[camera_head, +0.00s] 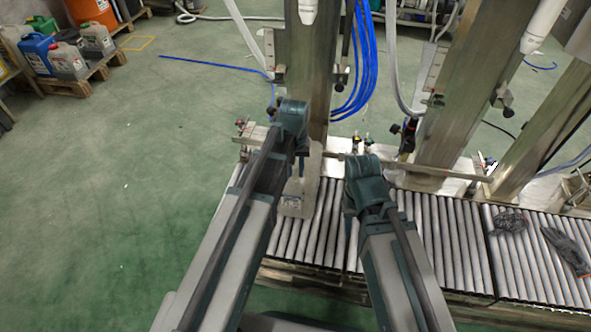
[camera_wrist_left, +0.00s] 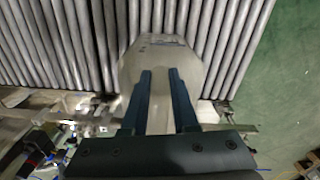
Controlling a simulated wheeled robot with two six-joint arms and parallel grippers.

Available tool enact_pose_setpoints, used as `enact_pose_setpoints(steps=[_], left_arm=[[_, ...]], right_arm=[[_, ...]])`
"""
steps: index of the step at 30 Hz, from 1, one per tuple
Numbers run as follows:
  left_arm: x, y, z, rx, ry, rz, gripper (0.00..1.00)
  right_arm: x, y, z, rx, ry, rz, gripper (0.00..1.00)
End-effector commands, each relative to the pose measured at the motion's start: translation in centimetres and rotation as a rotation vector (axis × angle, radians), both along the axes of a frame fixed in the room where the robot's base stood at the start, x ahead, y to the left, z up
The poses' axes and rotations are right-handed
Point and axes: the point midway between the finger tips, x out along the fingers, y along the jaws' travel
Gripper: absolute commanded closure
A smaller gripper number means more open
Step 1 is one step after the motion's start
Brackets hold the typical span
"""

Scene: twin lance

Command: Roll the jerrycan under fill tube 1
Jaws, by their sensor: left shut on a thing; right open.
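A pale, translucent jerrycan (camera_head: 296,196) with a small label stands on the roller conveyor (camera_head: 432,232), close to the left steel column. My left gripper (camera_head: 301,150) is shut on its upper part. In the left wrist view the two blue fingers of that gripper (camera_wrist_left: 160,90) reach over the jerrycan (camera_wrist_left: 163,56), with the rollers around it. My right gripper (camera_head: 358,165) is over the rollers, to the right of the jerrycan and apart from it; its fingers are mostly hidden by its own wrist. A white fill tube (camera_head: 308,10) hangs above at the left column, another (camera_head: 543,25) at the far right.
A metal guide rail (camera_head: 440,172) runs along the conveyor's far side. Black gloves (camera_head: 566,250) and a dark crumpled item (camera_head: 509,222) lie on the right rollers. Blue hoses (camera_head: 366,65) hang behind the columns.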

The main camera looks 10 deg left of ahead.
Motion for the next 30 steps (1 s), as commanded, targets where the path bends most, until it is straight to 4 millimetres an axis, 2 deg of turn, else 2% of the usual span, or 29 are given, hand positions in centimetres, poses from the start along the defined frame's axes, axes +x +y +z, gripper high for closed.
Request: enact_pose_setpoints(steps=[1, 6, 20, 26, 30], left_arm=[[0.0, 0.0, 0.0, -0.001, 0.000, 0.001, 0.69], [0.0, 0.0, 0.0, 0.000, 0.000, 0.001, 0.39], [0.0, 0.0, 0.5, 0.000, 0.000, 0.000, 0.38], [0.0, 0.0, 2.2, 0.000, 0.000, 0.000, 0.38], [0.0, 0.0, 4.0, 0.000, 0.000, 0.000, 0.38]], right_arm=[[0.0, 0.0, 0.0, 0.000, 0.000, 0.000, 0.54], [0.0, 0.0, 0.0, 0.000, 0.000, 0.000, 0.54], [0.0, 0.0, 0.5, 0.000, 0.000, 0.000, 0.54], [0.0, 0.0, 2.2, 0.000, 0.000, 0.000, 0.54], [0.0, 0.0, 4.0, 0.000, 0.000, 0.000, 0.54]])
